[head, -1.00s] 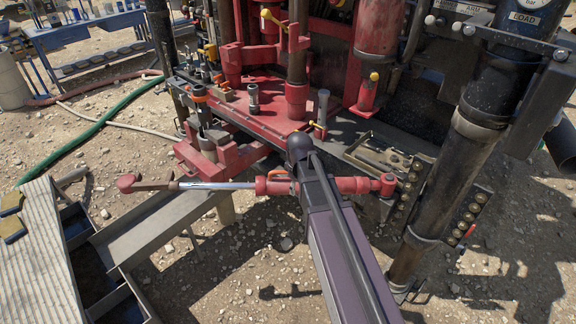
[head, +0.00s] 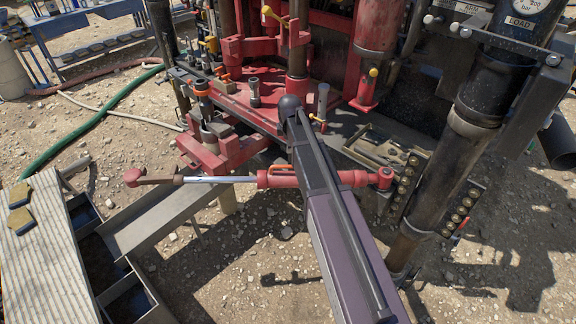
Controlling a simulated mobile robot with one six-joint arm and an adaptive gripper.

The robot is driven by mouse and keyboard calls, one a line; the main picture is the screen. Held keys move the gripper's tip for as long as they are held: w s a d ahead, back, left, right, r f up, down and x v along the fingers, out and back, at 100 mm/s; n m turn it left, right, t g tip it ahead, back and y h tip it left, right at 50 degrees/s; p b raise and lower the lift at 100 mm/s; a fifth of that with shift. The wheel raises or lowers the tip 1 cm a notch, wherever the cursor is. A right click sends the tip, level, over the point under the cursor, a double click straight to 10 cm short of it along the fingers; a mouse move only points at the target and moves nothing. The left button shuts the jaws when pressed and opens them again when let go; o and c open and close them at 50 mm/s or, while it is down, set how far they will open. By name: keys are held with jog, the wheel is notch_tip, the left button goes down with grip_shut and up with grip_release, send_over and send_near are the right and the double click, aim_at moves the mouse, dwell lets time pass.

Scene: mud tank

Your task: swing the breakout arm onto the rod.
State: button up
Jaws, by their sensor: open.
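The breakout arm (head: 325,180) appears to be the red hydraulic cylinder lying roughly level in front of the rig. Its shiny piston rod (head: 207,179) extends left to a rusty bar with a red rounded head (head: 132,177). Its right end sits on a red pivot (head: 384,178). The drill rod (head: 298,40) appears to be the brown upright pipe behind, running down through a red collar (head: 297,90) on the rig's red table. The red head is well to the left of this rod and apart from it. My arm crosses in front of the cylinder and hides part of it. My gripper is not visible.
A red bracket with an orange-ringed fitting (head: 203,85) stands left of the rod. A thick black post (head: 450,160) rises on the right. A metal trough (head: 160,220) and a ribbed board (head: 40,245) lie left. A green hose (head: 95,130) crosses the gravel.

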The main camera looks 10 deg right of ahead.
aim_at(288, 166)
jog(key=shift+f, duration=0.1)
jog(key=w+f+b, duration=0.1)
jog(key=f+b, duration=0.8)
jog(key=w+f+b, duration=0.1)
jog(key=f+b, duration=0.3)
jog(key=shift+w+d+f, duration=0.15)
jog(key=shift+w+d, duration=0.05)
jog(key=shift+w, duration=0.15)
dwell(0.5)
jog(key=shift+b, duration=0.3)
jog(key=shift+a, duration=0.1)
grip_shut()
